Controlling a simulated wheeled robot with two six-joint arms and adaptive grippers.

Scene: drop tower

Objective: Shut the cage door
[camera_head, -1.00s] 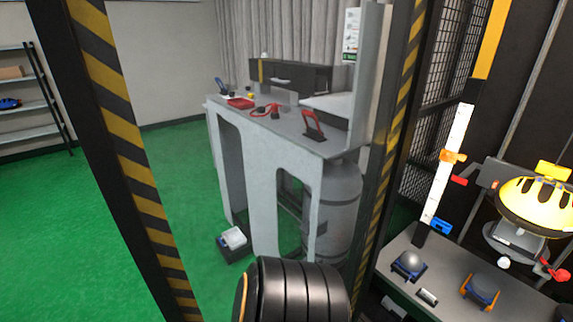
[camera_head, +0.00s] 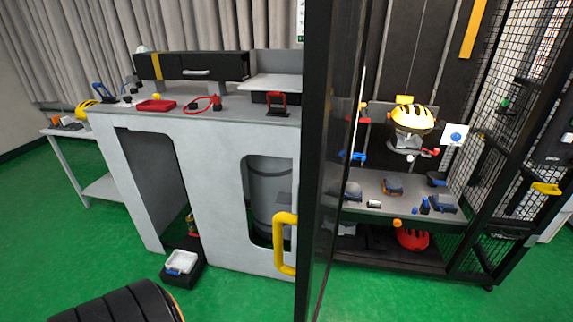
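The cage door (camera_head: 335,150) stands nearly edge-on to me in the middle of the head view, a tall dark panel, and looks swung open. Its yellow handle (camera_head: 285,243) sticks out to the left. The cage interior shows to the right of the door, through the open front, with a yellow helmet (camera_head: 404,117) on a stand inside. A black ribbed part of my arm shows at the lower left, apart from the door. Neither gripper is in view.
A grey workbench (camera_head: 210,190) with red tools on top stands left of the door. A black box (camera_head: 184,270) with a white item sits on the green floor before it. Mesh panels (camera_head: 520,110) close the cage's right side.

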